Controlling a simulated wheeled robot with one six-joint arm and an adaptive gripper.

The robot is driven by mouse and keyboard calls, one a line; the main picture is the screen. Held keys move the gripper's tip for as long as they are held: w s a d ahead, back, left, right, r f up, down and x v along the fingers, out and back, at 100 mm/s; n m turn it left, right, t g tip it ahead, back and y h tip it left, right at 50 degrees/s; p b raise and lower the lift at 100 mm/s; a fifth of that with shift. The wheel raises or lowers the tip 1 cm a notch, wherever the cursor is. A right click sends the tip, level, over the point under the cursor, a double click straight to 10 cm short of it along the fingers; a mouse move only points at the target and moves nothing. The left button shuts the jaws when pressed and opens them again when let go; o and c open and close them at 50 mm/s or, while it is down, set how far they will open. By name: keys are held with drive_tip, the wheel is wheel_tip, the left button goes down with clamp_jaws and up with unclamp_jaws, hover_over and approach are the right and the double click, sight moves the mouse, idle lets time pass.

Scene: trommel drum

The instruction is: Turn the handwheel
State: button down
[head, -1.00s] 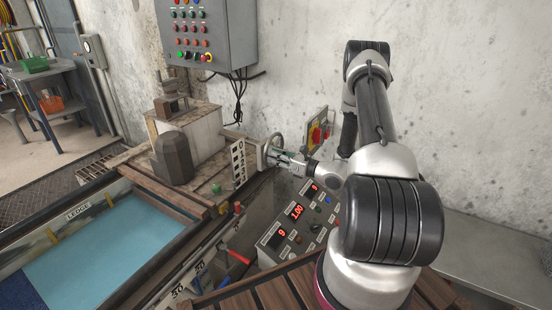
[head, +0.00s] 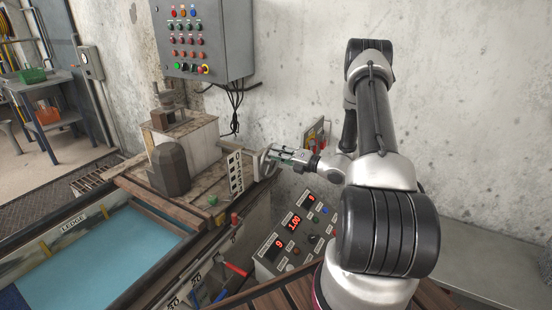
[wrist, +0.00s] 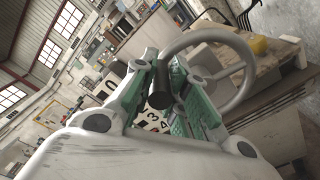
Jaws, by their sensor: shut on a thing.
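The grey handwheel (head: 262,162) stands at the right end of the wooden-topped machine, beside a numbered plate (head: 234,172). In the wrist view its round rim (wrist: 208,37) and a spoke show beyond my fingers. A dark cylindrical handle (wrist: 160,95) lies between the green-padded fingers. My gripper (head: 280,156) reaches the wheel from the right and is shut on the handle; it also shows in the wrist view (wrist: 164,74). Part of the wheel is hidden behind the fingers in both views.
A sloped control panel (head: 292,238) with red displays is below my wrist. A grey button cabinet (head: 205,40) hangs on the wall above. A blue-floored tank (head: 105,255) is at left.

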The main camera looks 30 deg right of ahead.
drive_tip(key=shift+w+d+r+m, duration=0.1)
drive_tip(key=shift+w+d+m, duration=0.2)
drive_tip(key=shift+m, duration=0.35)
drive_tip(key=shift+w+d+r+m, duration=0.15)
drive_tip(key=shift+d+m, duration=0.25)
drive_tip(key=shift+m, duration=0.3)
drive_tip(key=shift+w+d+f+m, duration=0.1)
drive_tip(key=shift+w+d+m, duration=0.2)
drive_tip(key=shift+m, duration=0.35)
drive_tip(key=shift+d, duration=0.1)
drive_tip(key=c, duration=1.5)
unclamp_jaws()
drive_tip(key=shift+o, duration=0.7)
drive_tip(key=shift+s+d, duration=0.1)
drive_tip(key=shift+s, duration=0.05)
drive_tip(key=v, duration=1.1)
drive_tip(key=shift+s, duration=0.35)
drive_tip(key=shift+d, duration=0.1)
